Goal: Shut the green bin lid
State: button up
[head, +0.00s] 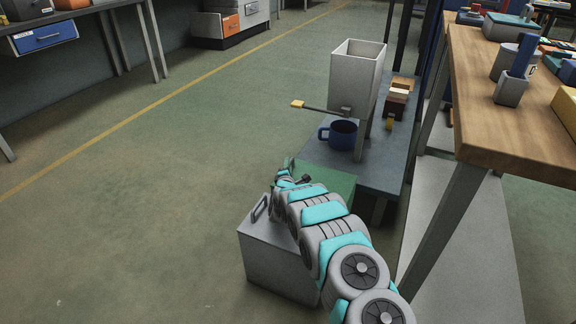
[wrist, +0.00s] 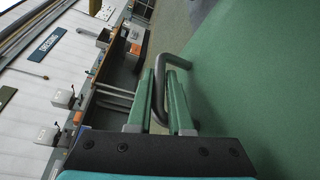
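The green lid (head: 335,182) shows behind my arm in the head view, above and behind a grey box-shaped bin (head: 275,262). My arm hides much of both, so the lid's exact angle is unclear. In the wrist view the lid's green face (wrist: 255,75) fills the right side. A grey bent bar handle (wrist: 175,60) stands out from it. My gripper (wrist: 162,85) has the handle bar between its two green fingers, with little or no gap showing. In the head view my gripper (head: 286,174) is at the lid's far left edge.
A low grey table (head: 385,172) beyond the lid holds a blue mug (head: 343,134), a tall light-grey container (head: 355,75) and small blocks (head: 398,97). A wooden workbench (head: 480,100) stands at right. Floor (head: 130,200) to the left is clear.

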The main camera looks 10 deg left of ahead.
jog(key=o, duration=0.4)
jog(key=shift+f, duration=0.25)
jog(key=shift+o, duration=0.2)
jog(key=shift+s, duration=0.1)
jog(key=shift+s+d+r, duration=0.1)
jog(key=shift+s+r, duration=0.05)
jog(key=shift+s, duration=1.1)
jog(key=shift+s+d+r, duration=0.1)
jog(key=shift+s+r, duration=0.05)
jog(key=shift+s, duration=1.15)
jog(key=shift+s+r, duration=0.15)
jog(key=shift+s, duration=1.1)
